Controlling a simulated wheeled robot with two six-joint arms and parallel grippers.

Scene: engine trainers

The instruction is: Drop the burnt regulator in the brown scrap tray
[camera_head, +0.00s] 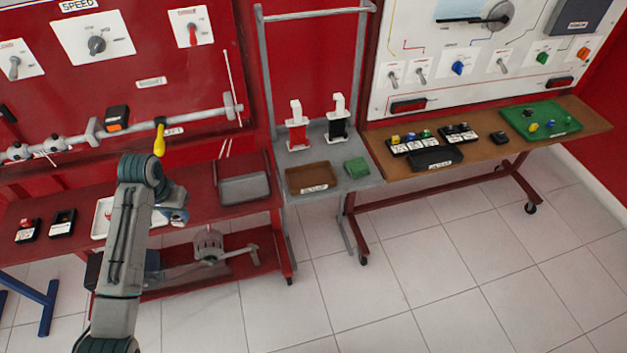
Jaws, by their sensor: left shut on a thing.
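My left gripper (180,205) is above the red bench, over the right end of a white tray. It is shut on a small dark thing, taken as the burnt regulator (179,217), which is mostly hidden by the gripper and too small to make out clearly. The brown scrap tray (311,176) sits on the grey stand to the right of the gripper, with a white label on its front. It looks empty. My gripper is well apart from it. My right gripper is not in view.
A grey tray (243,188) lies on the red bench between my gripper and the brown tray. A green box (357,167) sits right of the brown tray. A red-and-white device (297,130) and a black-and-white one (338,122) stand behind. A yellow-handled tool (159,140) hangs near my wrist.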

